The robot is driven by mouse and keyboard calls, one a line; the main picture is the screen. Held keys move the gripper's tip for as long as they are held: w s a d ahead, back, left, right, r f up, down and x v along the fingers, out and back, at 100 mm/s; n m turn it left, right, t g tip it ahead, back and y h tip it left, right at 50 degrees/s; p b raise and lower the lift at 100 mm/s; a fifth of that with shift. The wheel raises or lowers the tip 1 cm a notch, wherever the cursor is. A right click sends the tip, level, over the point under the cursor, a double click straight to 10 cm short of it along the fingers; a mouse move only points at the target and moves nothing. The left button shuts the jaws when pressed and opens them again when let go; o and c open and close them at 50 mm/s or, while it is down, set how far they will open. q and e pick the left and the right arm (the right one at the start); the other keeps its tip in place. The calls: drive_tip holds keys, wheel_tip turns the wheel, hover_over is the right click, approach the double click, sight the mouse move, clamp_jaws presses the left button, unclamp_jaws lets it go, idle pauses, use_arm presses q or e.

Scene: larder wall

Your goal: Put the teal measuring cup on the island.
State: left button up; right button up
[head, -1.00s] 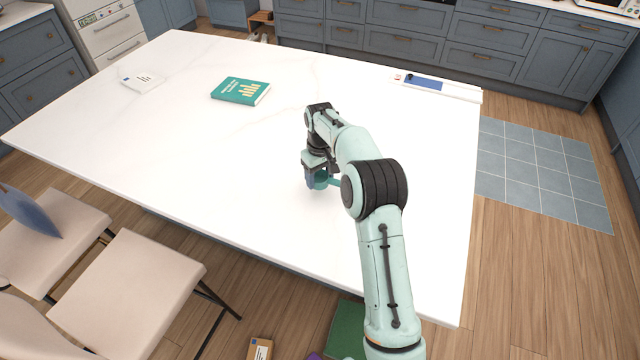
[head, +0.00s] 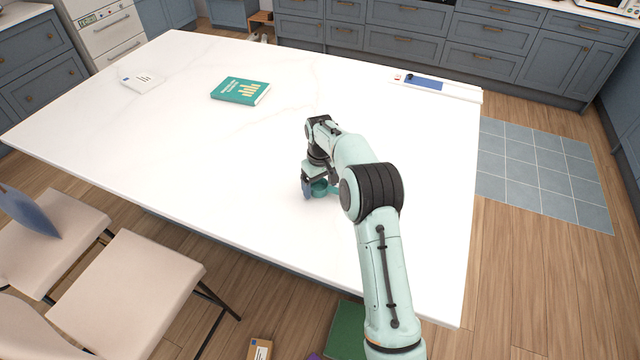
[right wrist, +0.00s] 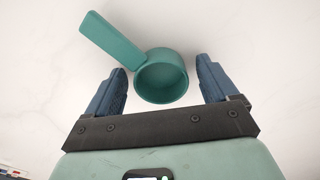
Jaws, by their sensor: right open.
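The teal measuring cup (right wrist: 162,77) is between the two spread fingers of my right gripper (right wrist: 160,84) in the right wrist view, with a gap on each side. Its handle points to the upper left there. In the head view the cup (head: 321,188) shows partly behind my right gripper (head: 314,189), at the white island top (head: 230,150). The cup appears to rest on that top. My right gripper is open, its fingers around the cup. My left gripper is not in view.
A teal book (head: 240,91), a white card-like item (head: 142,81) and a blue-and-white item (head: 425,83) lie on the island, away from my arm. Beige chairs (head: 128,290) stand at the lower left. Most of the island top is clear.

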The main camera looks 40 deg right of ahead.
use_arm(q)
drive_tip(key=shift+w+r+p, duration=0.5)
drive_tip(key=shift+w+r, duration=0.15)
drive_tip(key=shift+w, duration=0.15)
use_arm(e)
wheel_tip(320, 180, up, 12)
drive_tip(key=shift+r, duration=0.15)
